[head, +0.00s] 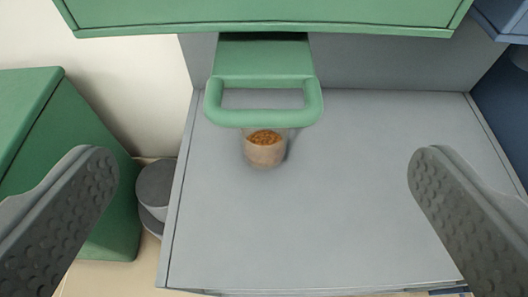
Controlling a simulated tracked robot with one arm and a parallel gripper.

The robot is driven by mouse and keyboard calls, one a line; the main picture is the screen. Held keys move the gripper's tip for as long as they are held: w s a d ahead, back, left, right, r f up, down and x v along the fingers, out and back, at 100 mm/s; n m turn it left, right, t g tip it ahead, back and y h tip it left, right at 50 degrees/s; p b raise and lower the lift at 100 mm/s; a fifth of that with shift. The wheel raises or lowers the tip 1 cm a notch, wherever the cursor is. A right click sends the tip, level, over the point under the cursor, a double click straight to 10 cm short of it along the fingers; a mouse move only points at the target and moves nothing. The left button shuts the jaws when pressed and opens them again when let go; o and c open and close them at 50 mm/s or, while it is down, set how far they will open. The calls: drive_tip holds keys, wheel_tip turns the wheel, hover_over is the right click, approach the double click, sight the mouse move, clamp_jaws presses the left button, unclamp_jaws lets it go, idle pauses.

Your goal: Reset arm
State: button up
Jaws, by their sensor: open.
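My gripper (262,215) is open and empty, with one grey studded finger at the left edge and one at the right edge of the head view. A small beige crucible (265,154) with brown-orange grains inside stands on the grey surface (300,220). It sits between the finger lines but farther off than the fingertips. Its top rear is partly hidden by a green handle (264,117) that reaches out above it.
The green handle joins a green furnace part (260,15) overhead. A green box (70,160) and stacked grey round items (155,190) stand at left. A dark blue body (505,110) is at right. The grey surface in front of the crucible is clear.

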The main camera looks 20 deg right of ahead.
drive_tip(key=a+r+n+t+p, duration=0.1)
drive_tip(key=a+r, duration=0.3)
drive_tip(key=r, duration=0.8)
drive_tip(key=a+r+p, duration=0.1)
drive_tip(key=a+r, duration=0.4)
drive_tip(key=r, duration=0.7)
drive_tip(key=s+a+r+y, duration=0.1)
drive_tip(key=s+a+r, duration=0.1)
drive_tip(key=s+r, duration=0.2)
drive_tip(key=s+a+r+n+t+y+p, duration=0.1)
drive_tip(key=s+a+r, duration=0.2)
drive_tip(key=r, duration=0.6)
drive_tip(key=s+a+r+n+y, duration=0.1)
drive_tip(key=s+a+r, duration=0.2)
drive_tip(key=r, duration=0.3)
drive_tip(key=shift+s+a+r+y, duration=0.2)
drive_tip(key=shift+s+y, duration=0.2)
drive_tip(key=shift+s, duration=0.4)
